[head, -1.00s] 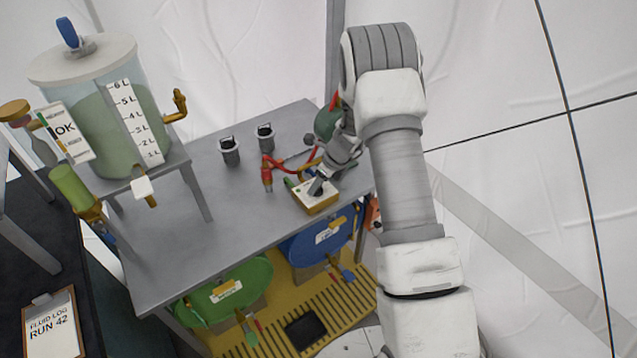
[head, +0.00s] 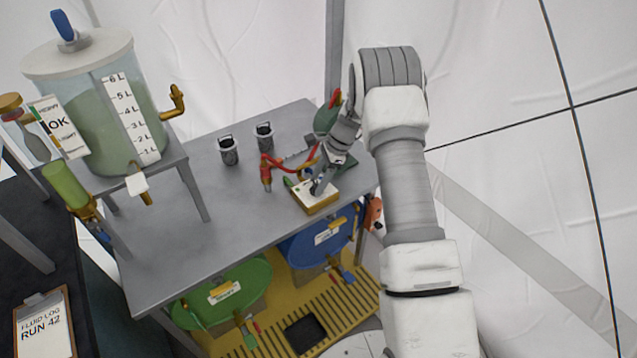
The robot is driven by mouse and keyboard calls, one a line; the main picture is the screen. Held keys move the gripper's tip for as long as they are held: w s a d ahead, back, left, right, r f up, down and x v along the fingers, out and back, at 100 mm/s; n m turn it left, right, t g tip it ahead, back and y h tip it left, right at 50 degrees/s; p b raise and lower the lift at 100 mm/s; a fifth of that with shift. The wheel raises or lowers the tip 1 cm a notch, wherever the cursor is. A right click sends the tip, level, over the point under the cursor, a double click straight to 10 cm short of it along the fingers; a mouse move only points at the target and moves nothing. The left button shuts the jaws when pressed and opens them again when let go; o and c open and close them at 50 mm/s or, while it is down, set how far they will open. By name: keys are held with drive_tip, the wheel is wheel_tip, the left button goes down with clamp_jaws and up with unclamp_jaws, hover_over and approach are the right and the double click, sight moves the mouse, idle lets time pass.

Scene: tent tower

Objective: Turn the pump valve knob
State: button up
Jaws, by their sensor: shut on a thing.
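A small box with a white top and yellow sides (head: 316,204) sits on the grey table, near its right front edge. My gripper (head: 319,188) reaches down from the upper right, with its fingertips at the top of this box. It is shut on a small part there, which looks like the pump valve knob. The fingers hide most of the knob, so its angle cannot be read. A red and yellow hose fitting (head: 266,176) stands on the table just left of the box. A green rounded body (head: 327,119) is partly hidden behind my wrist.
A clear tank of green fluid (head: 118,120) stands at the left on a raised stand. Blue (head: 318,240) and green (head: 222,298) drums sit below the table. The table's left front is clear.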

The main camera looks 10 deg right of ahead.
drive_tip(key=shift+n+g+b, duration=0.3)
drive_tip(key=shift+n+g, duration=0.1)
drive_tip(key=shift+n, duration=0.6)
drive_tip(key=o, duration=1.4)
drive_tip(key=shift+c, duration=0.2)
drive_tip(key=v, duration=1.7)
drive_tip(key=shift+w+r+p, duration=0.15)
drive_tip(key=shift+r+p, duration=0.1)
drive_tip(key=shift+p, duration=0.2)
